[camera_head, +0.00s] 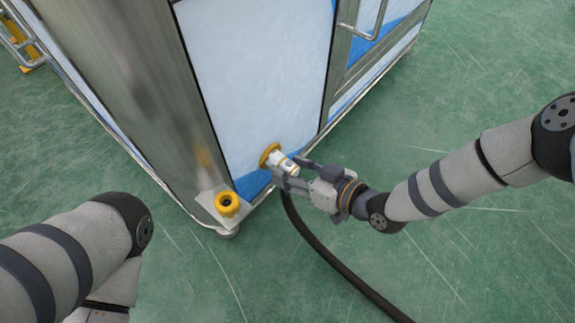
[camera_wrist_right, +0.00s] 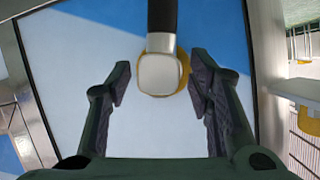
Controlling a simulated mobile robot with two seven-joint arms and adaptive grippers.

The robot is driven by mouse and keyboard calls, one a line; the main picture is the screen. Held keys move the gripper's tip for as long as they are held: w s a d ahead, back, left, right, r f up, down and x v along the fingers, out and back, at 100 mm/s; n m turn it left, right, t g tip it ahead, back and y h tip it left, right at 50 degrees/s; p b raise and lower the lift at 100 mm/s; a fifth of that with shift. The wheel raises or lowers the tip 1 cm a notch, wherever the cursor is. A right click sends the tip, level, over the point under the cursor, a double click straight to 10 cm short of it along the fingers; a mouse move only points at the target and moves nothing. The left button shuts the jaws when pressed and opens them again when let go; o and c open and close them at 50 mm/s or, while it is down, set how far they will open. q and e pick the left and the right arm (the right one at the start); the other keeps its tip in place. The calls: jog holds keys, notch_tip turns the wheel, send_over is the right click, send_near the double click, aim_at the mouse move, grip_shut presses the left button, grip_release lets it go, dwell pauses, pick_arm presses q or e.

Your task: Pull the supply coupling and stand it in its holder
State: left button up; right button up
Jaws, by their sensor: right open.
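The supply coupling (camera_head: 285,164) is a white and metal fitting seated at a yellow ring (camera_head: 270,154) low on the cabinet's white and blue panel. A black hose (camera_head: 325,256) hangs from it. My right gripper (camera_head: 291,174) is at the coupling with its fingers apart. In the right wrist view the coupling (camera_wrist_right: 158,74) shows between and slightly beyond the open fingertips (camera_wrist_right: 160,82), with gaps on both sides. The holder (camera_head: 228,204) is a yellow ring on a small metal plate at the cabinet's lower corner, and looks empty. My left gripper is out of view.
The tall metal-framed cabinet (camera_head: 133,70) fills the upper middle. A metal door handle (camera_head: 362,30) sticks out at the upper right. The hose trails across the green floor (camera_head: 480,270) to the lower right. The floor in front is otherwise clear.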

jog(key=shift+c, duration=0.6)
grip_shut()
jog(key=shift+s+d, duration=0.15)
jog(key=shift+d, duration=0.3)
jog(key=shift+s+d+p, duration=0.6)
jog(key=shift+s+d, duration=0.1)
jog(key=shift+s+d+p, duration=0.45)
jog(key=shift+s+d, duration=0.5)
jog(key=shift+d, duration=0.3)
